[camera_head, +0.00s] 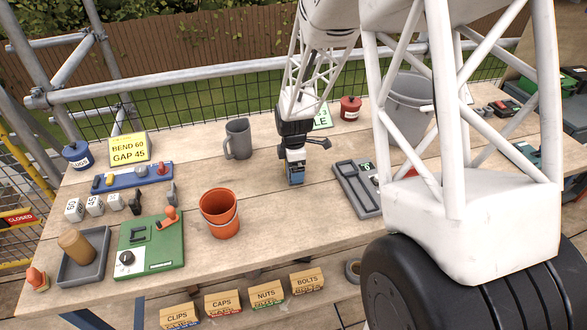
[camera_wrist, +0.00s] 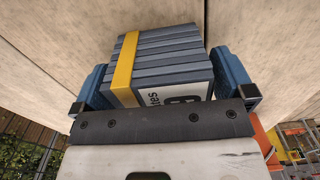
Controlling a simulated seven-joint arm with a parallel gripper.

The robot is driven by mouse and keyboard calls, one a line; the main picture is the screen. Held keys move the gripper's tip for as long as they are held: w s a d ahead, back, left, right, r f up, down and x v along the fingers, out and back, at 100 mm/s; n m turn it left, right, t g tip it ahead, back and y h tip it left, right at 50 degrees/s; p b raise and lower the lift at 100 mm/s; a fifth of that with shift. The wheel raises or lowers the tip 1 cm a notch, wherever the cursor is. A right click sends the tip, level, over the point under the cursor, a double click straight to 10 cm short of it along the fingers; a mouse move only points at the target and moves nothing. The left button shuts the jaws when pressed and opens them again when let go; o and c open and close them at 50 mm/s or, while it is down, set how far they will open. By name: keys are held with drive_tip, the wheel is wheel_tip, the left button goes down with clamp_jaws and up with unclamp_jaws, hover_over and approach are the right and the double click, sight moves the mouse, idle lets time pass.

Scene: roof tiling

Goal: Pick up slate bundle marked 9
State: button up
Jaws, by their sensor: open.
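A slate bundle (camera_wrist: 165,62) of grey-blue slates with a yellow strap lies on the wooden deck in the wrist view. The white label on its near side is partly hidden by my gripper's dark bar, so its number cannot be read surely. My gripper (camera_wrist: 163,80) is open, with one blue finger on each side of the bundle. The left finger is very close to it; whether either finger touches it I cannot tell. In the head view my gripper (camera_head: 295,178) points down at mid-table, and the bundle is mostly hidden there.
An orange bucket (camera_head: 220,213) stands to the left of my gripper, and a grey mug (camera_head: 238,139) behind it. A grey tray (camera_head: 357,190) lies to the right. Labelled boxes (camera_head: 265,294) sit below the front edge. Bare deck lies in front of my gripper.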

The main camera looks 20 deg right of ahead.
drive_tip(key=shift+f, duration=0.2)
drive_tip(key=shift+c, duration=0.5)
drive_tip(key=c, duration=0.9)
drive_tip(key=shift+r, duration=0.1)
drive_tip(key=shift+r, duration=0.7)
wheel_tip(320, 180, up, 2)
drive_tip(key=s, duration=0.5)
drive_tip(key=s+r, duration=0.1)
drive_tip(key=s, duration=1)
drive_tip(key=shift+a+r, duration=0.25)
drive_tip(key=shift+a, duration=0.1)
